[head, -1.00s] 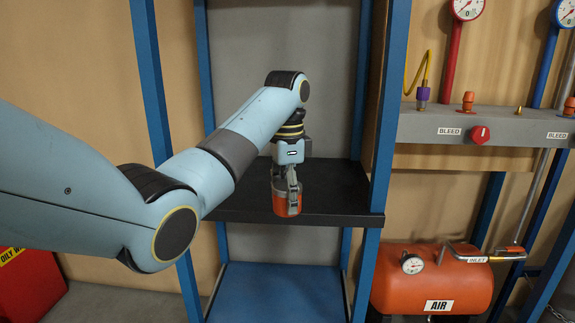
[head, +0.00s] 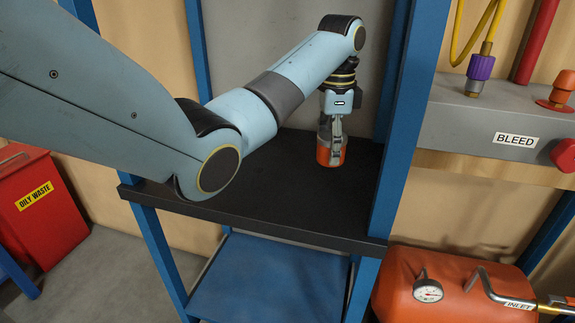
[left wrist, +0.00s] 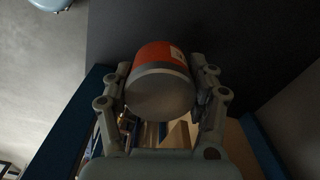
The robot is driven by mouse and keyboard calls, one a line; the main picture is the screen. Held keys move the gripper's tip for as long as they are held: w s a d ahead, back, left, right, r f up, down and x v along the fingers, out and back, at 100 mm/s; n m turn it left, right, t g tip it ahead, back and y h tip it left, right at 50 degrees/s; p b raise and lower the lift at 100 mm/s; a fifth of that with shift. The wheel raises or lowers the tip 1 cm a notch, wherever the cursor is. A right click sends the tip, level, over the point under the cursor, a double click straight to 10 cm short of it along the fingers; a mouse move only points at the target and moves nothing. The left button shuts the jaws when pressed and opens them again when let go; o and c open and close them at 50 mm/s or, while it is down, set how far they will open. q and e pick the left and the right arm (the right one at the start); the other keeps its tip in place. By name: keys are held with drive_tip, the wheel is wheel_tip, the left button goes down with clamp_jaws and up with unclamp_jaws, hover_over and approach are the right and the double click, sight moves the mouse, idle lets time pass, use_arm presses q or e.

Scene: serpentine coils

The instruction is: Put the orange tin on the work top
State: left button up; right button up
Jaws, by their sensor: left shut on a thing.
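The orange tin (head: 325,157), a small can with a grey band, is upright at the black work top (head: 265,213), towards its right side near the blue post. My left gripper (head: 334,137) is above it and shut on it, fingers down on either side. In the left wrist view the tin (left wrist: 160,58) sits between the two fingers (left wrist: 162,92), its grey end facing the camera. Whether its underside touches the work top cannot be told. My right gripper is not in view.
Blue posts (head: 412,120) frame the work top, with a blue lower shelf (head: 270,280) below. A red oily-waste bin (head: 40,215) stands at left. An orange air tank (head: 440,290) and grey bleed manifold (head: 490,135) are at right. The work top's front is clear.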

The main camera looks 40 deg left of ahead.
use_arm(q)
drive_tip(key=p, duration=0.1)
hover_over(290, 191)
wheel_tip(290, 191, down, 5)
drive_tip(key=shift+w+d+f, duration=0.1)
drive_tip(key=shift+f, duration=2.1)
drive_tip(key=o, duration=1.3)
drive_tip(key=shift+f, duration=0.15)
drive_tip(key=shift+o, duration=0.2)
wheel_tip(290, 191, up, 12)
